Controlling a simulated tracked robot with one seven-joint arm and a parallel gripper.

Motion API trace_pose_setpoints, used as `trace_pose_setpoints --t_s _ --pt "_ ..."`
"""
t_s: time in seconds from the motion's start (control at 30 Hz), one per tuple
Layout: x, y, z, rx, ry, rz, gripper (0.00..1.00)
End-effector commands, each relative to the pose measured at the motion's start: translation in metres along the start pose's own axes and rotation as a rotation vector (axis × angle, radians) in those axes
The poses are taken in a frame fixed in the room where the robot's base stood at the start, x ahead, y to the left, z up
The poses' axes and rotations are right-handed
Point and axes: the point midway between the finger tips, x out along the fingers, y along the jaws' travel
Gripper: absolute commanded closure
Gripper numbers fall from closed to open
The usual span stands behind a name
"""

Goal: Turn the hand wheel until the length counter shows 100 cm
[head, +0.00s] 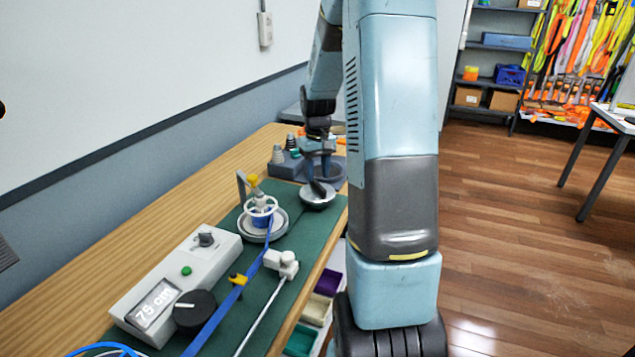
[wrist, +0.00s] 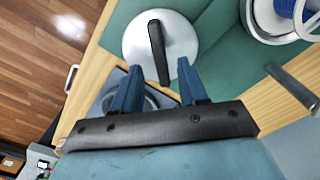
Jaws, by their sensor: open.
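The hand wheel is a round grey disc (wrist: 185,42) with a black bar handle (wrist: 158,50); in the head view the disc (head: 318,200) sits at the mat's right edge. My gripper (wrist: 160,75) is open and empty, its two blue fingers apart, with the handle's near end showing between the fingertips. In the head view my gripper (head: 318,178) is just above the wheel; I cannot tell whether it touches. The length counter display (head: 154,303) on the white box appears to read 79 cm. A blue strap (head: 215,318) runs along the mat from a white-rimmed reel (head: 262,210).
A white clamp piece (head: 282,262) and a yellow strap guide (head: 238,280) stand on the green mat. Small bins (head: 318,308) are below the bench edge. Open floor lies right.

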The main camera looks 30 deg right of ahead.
Motion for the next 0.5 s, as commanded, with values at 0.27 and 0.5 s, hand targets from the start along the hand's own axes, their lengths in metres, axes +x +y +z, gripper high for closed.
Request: trace_pose_setpoints --t_s 0.27,0.5 --pt "0.031 0.000 0.000 -0.002 -0.002 0.000 0.57" --pt "0.038 0.000 0.000 -0.002 -0.001 0.000 0.57"
